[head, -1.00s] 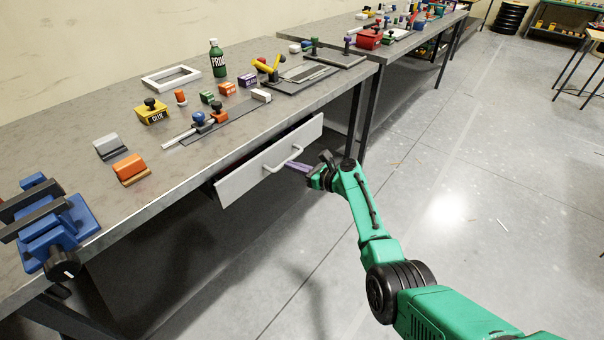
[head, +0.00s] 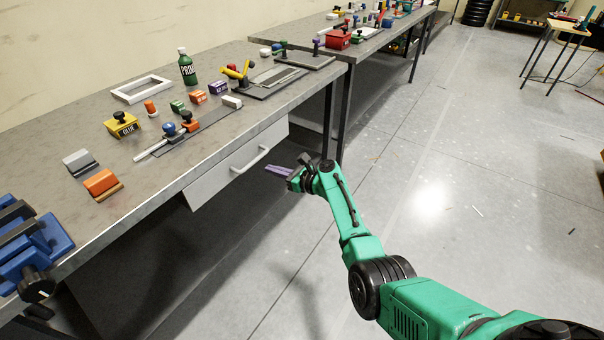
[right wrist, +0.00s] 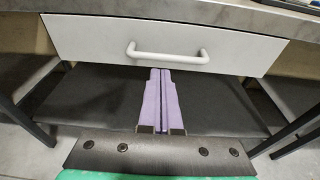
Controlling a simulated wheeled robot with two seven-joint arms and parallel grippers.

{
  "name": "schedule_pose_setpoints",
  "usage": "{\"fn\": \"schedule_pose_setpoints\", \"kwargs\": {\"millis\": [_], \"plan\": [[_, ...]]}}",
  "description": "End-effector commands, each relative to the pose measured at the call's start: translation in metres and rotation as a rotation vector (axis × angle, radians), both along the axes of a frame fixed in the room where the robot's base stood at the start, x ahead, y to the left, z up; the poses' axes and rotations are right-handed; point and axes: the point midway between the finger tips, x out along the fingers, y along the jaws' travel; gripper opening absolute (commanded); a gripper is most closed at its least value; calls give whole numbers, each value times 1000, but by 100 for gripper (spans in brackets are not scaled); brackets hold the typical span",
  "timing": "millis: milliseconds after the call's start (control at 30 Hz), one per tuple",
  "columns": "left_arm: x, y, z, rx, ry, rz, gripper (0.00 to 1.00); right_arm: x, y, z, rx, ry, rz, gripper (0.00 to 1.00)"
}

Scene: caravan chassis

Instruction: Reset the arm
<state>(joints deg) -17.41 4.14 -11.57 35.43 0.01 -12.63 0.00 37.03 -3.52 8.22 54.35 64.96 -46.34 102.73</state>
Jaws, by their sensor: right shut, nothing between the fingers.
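My right gripper (head: 278,171) has purple fingers, closed together with nothing between them. It is in free air in front of the workbench, to the right of and apart from the white drawer's (head: 222,176) handle (head: 250,160). In the right wrist view the shut fingers (right wrist: 160,97) point at the drawer front (right wrist: 90,38), with the handle (right wrist: 166,58) just beyond their tips. The drawer front looks close to the bench's front edge; whether it is fully closed I cannot tell. My left gripper is not in view.
The workbench (head: 75,135) holds a blue vise (head: 35,250), a yellow glue box (head: 122,124), a green bottle (head: 187,68) and several small blocks. A second bench (head: 350,62) stands behind. Open floor (head: 450,240) lies to the right.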

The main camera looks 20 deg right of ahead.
Motion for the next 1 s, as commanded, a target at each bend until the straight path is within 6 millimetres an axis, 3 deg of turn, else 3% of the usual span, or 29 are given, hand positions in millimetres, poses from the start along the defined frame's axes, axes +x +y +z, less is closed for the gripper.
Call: {"fn": "schedule_pose_setpoints", "kwargs": {"millis": [200, 400, 633, 700, 767, 833, 933, 1000], "plan": [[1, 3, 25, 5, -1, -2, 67, -33, -27, 13, -1, 1, -1, 0], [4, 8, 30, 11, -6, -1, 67, -62, -52, 17, -2, 0, -1, 0], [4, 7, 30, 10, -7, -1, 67, -68, -57, 17, -1, 0, 1, 0], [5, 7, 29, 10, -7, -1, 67, -70, -57, 10, -22, 5, 2, 0], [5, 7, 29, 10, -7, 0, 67, -75, -59, -11, -84, 11, 2, 0], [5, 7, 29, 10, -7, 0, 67, -90, -62, -53, -220, 23, 18, 0], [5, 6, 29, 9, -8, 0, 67, -129, -73, -134, -512, 36, 93, 0], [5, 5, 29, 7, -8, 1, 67, -167, -84, -190, -737, 34, 193, 0]]}}
